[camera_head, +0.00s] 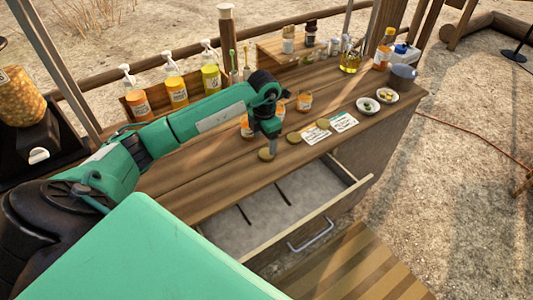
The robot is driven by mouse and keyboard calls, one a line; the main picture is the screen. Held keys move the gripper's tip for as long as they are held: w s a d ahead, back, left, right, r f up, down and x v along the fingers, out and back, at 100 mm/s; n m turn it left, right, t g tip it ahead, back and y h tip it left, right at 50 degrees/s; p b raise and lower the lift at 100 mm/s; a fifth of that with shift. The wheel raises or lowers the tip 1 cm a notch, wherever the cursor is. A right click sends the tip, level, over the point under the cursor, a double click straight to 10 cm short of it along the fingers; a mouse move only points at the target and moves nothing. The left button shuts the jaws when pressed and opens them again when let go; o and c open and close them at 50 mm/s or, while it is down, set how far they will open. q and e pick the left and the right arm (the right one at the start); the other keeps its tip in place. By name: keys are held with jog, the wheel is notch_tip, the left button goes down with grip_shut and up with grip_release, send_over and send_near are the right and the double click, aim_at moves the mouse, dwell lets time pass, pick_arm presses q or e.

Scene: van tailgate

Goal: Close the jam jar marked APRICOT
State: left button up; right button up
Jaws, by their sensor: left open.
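My left gripper (272,150) points down over the counter, open, with its fingertips at or just above a round gold lid (265,155) near the front edge. I cannot tell whether they touch it. Two more gold lids lie to the right, one nearer (294,138) and one farther (323,123). An orange-labelled jam jar (304,102) stands behind the lids. Another jar (246,128) stands left of my gripper, partly hidden by my arm. The label words are too small to read, so I cannot tell which is APRICOT. My right gripper is out of view.
An open drawer (349,188) juts out below the counter (190,183). Two small bowls (387,95) and a grey mug (403,76) stand at the right. Pump bottles (175,88) line the back left.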

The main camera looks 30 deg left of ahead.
aim_at(266, 153)
pick_arm(q)
jog(key=shift+d+f+p, duration=0.1)
jog(key=shift+f+p, duration=0.2)
jog(key=shift+f, duration=0.1)
jog(key=f, duration=0.1)
jog(key=f+p, duration=0.1)
jog(key=f, duration=0.1)
jog(key=shift+w+d+f, duration=0.15)
jog(key=shift+w+f, duration=0.05)
jog(key=shift+f, duration=0.45)
jog(key=c, duration=1)
